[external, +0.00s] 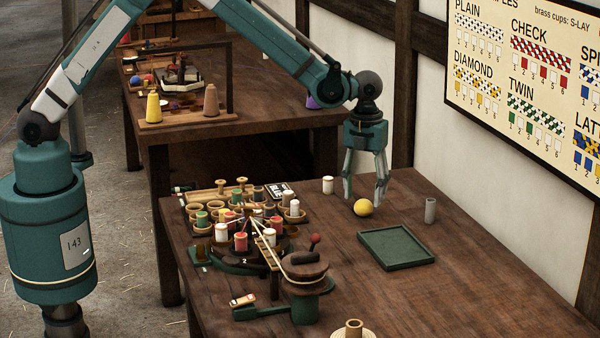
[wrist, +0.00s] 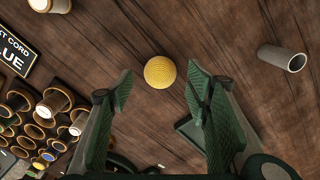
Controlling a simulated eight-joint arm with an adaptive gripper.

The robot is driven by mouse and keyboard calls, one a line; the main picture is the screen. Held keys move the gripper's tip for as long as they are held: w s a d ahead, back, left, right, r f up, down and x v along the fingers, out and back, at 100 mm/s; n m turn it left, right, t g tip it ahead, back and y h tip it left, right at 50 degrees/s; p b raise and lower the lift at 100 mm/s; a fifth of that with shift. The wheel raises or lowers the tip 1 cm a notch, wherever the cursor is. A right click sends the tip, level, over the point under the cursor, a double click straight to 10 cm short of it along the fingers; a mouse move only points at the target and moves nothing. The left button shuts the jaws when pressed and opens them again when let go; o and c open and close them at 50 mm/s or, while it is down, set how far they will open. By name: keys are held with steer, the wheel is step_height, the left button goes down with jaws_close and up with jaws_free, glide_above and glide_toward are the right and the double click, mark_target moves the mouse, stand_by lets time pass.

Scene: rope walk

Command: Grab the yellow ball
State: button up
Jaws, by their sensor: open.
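In the wrist view my gripper (wrist: 160,88) is open with nothing between the fingers. The ball looks whole in both views, and I cannot tell the exact height of the fingertips above the table.
A green tray (external: 359,248) lies close to the ball. A grey cylinder (external: 430,210) stands to the right, and a white spool (external: 328,185) to the left. A braiding stand with several spools (external: 300,266) fills the table's left part. The right front is clear.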

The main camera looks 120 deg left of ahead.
mark_target(361, 206)
steer(key=shift+f, duration=1.45)
steer(key=c, duration=0.9)
